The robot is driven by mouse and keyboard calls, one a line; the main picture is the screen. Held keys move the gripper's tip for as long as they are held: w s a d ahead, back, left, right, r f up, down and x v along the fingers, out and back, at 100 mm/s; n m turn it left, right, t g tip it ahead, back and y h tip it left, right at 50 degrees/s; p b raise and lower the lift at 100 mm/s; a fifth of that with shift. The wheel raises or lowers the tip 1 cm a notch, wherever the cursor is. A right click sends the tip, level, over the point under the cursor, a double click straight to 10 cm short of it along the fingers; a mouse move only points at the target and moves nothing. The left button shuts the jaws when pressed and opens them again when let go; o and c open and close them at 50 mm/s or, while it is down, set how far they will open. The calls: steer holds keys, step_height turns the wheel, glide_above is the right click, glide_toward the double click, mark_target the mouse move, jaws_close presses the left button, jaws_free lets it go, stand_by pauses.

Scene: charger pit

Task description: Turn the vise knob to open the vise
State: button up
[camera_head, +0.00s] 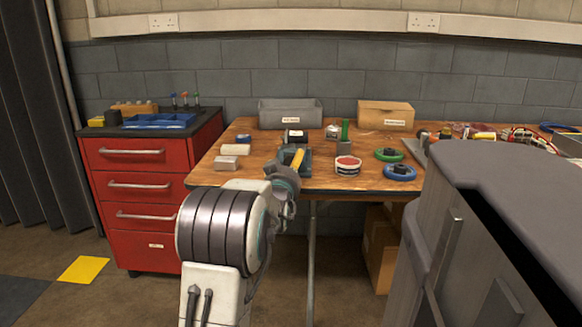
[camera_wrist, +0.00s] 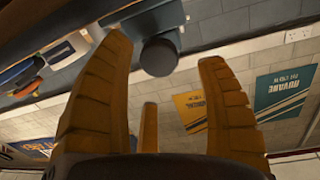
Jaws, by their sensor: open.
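The vise (camera_head: 306,168) is a dark teal block near the front edge of the wooden workbench, partly hidden behind my gripper (camera_head: 296,158). In the wrist view, a dark round knob (camera_wrist: 160,58) shows at the end of a dark body along the top edge. My gripper's yellow fingers (camera_wrist: 164,50) are spread, with the knob seen in the gap between their tips. The fingers look apart from the knob, and nothing is held. I cannot tell the exact distance from the tips to the knob.
The workbench (camera_head: 335,181) also bears a white-and-red tub (camera_head: 347,165), green (camera_head: 388,155) and blue (camera_head: 400,172) rings, a grey bin (camera_head: 290,115) and a cardboard box (camera_head: 386,115). A red drawer cabinet (camera_head: 140,186) stands left. A large grey body (camera_head: 500,170) blocks the right foreground.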

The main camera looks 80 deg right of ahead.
mark_target(291, 162)
steer(key=shift+d+f+b, duration=0.2)
steer(key=shift+d+b, duration=1.05)
steer(key=shift+d, duration=0.25)
steer(key=shift+s+d+r+b, duration=0.1)
steer(key=shift+d+r+b, duration=0.05)
steer(key=shift+d+b, duration=0.5)
steer(key=shift+d, duration=0.1)
steer(key=shift+c, duration=0.4)
steer(key=shift+r, duration=0.15)
steer(key=c, duration=1.1)
